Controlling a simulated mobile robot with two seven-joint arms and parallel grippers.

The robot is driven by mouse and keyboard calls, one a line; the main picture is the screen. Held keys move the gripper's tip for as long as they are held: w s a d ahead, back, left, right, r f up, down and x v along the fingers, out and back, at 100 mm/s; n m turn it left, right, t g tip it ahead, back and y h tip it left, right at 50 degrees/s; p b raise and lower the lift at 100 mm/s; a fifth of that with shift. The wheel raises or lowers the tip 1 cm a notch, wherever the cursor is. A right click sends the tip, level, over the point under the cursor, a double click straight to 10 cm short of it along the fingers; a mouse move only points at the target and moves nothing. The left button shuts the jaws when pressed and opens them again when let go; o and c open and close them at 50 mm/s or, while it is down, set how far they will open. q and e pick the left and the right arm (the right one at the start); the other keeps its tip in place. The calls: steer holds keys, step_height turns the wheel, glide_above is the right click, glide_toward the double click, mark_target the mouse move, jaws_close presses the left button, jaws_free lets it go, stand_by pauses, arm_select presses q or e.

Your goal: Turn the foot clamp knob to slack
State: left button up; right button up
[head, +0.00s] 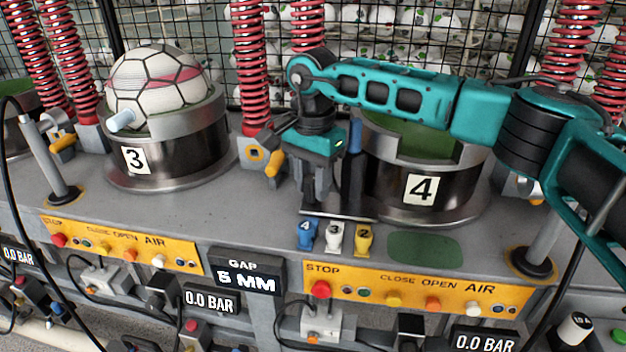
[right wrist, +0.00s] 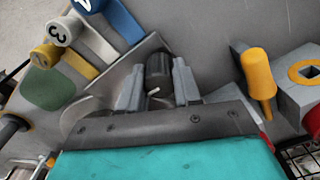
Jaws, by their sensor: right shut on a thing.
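My right gripper (head: 318,185) reaches down to the bench between drum 3 and drum 4. In the right wrist view its two grey fingers (right wrist: 158,88) are shut on a dark knob (right wrist: 158,66) with a short white mark. The knob stands by a metal plate; I cannot read a label or setting on it. In the head view the gripper hides the knob. My left gripper is not in view.
Numbered blue (head: 306,234), white (head: 334,236) and yellow (head: 363,238) levers stand just in front of the gripper. A yellow handle (right wrist: 258,78) is close beside it. Drum 3 (head: 168,150) holds a ball (head: 160,85); drum 4 (head: 450,180) stands to the right.

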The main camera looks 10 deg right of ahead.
mark_target(313, 177)
stand_by(0.5)
steer(key=o, duration=1)
steer(key=shift+o, duration=0.2)
step_height(313, 177, up, 13)
